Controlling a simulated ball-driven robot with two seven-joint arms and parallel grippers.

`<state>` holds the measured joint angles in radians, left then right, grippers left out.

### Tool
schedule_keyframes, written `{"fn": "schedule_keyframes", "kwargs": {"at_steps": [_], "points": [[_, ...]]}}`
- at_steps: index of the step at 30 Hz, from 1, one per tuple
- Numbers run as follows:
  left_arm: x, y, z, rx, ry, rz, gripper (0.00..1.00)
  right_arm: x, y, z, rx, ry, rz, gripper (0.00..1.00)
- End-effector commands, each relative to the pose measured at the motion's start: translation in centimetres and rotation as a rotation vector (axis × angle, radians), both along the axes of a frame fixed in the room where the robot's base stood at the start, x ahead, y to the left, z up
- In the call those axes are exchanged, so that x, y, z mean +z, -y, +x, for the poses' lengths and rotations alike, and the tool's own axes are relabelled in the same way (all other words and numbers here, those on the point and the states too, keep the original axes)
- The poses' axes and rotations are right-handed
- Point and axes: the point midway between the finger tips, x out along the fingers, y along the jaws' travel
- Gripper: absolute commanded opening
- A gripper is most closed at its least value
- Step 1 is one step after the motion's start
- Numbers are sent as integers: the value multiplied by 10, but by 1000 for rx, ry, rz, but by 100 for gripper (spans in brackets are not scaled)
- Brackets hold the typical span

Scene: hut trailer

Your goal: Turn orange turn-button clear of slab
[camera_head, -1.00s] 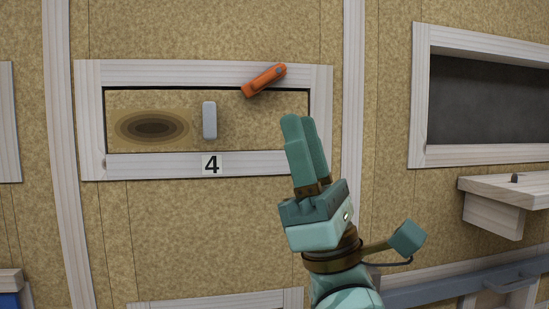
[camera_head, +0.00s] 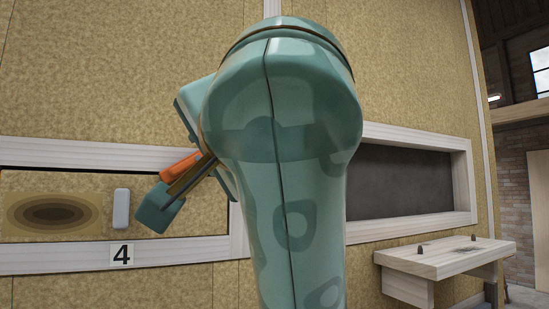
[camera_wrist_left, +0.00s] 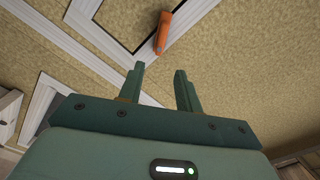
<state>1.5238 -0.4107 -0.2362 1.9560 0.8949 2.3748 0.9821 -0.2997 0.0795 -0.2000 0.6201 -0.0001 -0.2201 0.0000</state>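The orange turn-button (camera_head: 178,167) shows in part at the slab's upper right corner, the rest hidden behind my left arm. In the left wrist view the orange turn-button (camera_wrist_left: 163,33) lies across the pale frame's edge, one end over the slab (camera_wrist_left: 128,18). The slab (camera_head: 62,182) is a speckled panel with a dark oval and a grey handle (camera_head: 121,208). My left gripper (camera_wrist_left: 160,68) is open and empty, its fingertips pointing toward the button and apart from it in the picture. My right gripper is not in view.
A pale frame (camera_head: 60,262) with a number 4 label (camera_head: 122,254) surrounds the slab. At right are a framed dark panel (camera_head: 405,182) and a wooden shelf (camera_head: 430,262) with small pegs. Beyond the wall's right edge is an open hall.

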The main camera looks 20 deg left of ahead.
Motion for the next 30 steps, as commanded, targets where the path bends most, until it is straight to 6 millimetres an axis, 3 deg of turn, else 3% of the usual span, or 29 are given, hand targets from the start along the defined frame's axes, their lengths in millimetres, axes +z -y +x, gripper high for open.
{"fn": "schedule_keyframes", "kwargs": {"at_steps": [9,15,28,30], "points": [[4,-64,53,9,-2,2,35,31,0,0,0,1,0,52],[2,-89,75,7,-2,2,35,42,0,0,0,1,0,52],[0,-98,84,2,-1,0,35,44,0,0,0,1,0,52],[0,-98,84,2,-1,0,18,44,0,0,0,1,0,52]]}}
